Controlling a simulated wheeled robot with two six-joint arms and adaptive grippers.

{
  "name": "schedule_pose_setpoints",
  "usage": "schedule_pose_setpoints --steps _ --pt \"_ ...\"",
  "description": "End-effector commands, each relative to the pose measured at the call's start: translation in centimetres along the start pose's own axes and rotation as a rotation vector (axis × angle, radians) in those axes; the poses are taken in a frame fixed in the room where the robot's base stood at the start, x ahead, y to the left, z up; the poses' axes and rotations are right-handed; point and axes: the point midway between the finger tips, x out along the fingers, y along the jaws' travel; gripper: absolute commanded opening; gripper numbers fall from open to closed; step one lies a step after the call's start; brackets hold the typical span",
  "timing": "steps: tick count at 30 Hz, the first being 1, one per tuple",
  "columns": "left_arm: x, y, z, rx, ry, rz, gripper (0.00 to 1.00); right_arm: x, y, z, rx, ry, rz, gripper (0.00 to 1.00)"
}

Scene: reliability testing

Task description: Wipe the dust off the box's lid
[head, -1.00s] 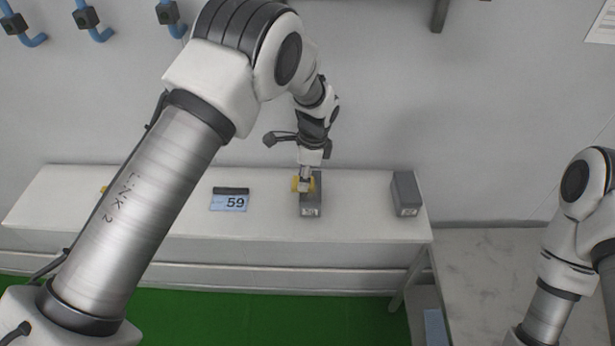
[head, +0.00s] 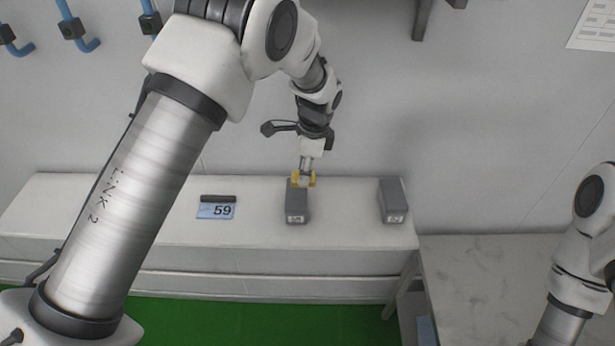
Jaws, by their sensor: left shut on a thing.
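A grey box (head: 297,207) with a small label on its front end sits on the white shelf table (head: 350,232). My left gripper (head: 304,174) points down at the far end of this box and is shut on a yellow pad (head: 311,181). The pad is at the far end of the lid; I cannot tell whether it touches. Dust on the lid is too small to make out. A second grey box (head: 393,201) stands to the right, clear of the gripper. My right arm shows at the right edge, but its gripper is out of view.
A display reading 59 (head: 215,211) lies left of the boxes. Blue hooks (head: 72,30) hang on the wall at the upper left. A marble-topped surface (head: 480,270) stands at the right. The tabletop between the boxes is free.

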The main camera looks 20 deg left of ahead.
Motion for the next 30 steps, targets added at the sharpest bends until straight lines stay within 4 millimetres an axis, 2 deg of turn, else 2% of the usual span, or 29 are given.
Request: schedule_pose_setpoints --steps 10,30 --pt "-2.4 0.1 1.1 -0.009 0.0 0.001 0.02 0.0 0.0 0.0 0.0 0.0 0.0 0.4" --pt "-2.5 0.1 1.1 -0.01 0.0 0.001 0.02 0.0 0.0 0.0 0.0 0.0 0.0 0.4"
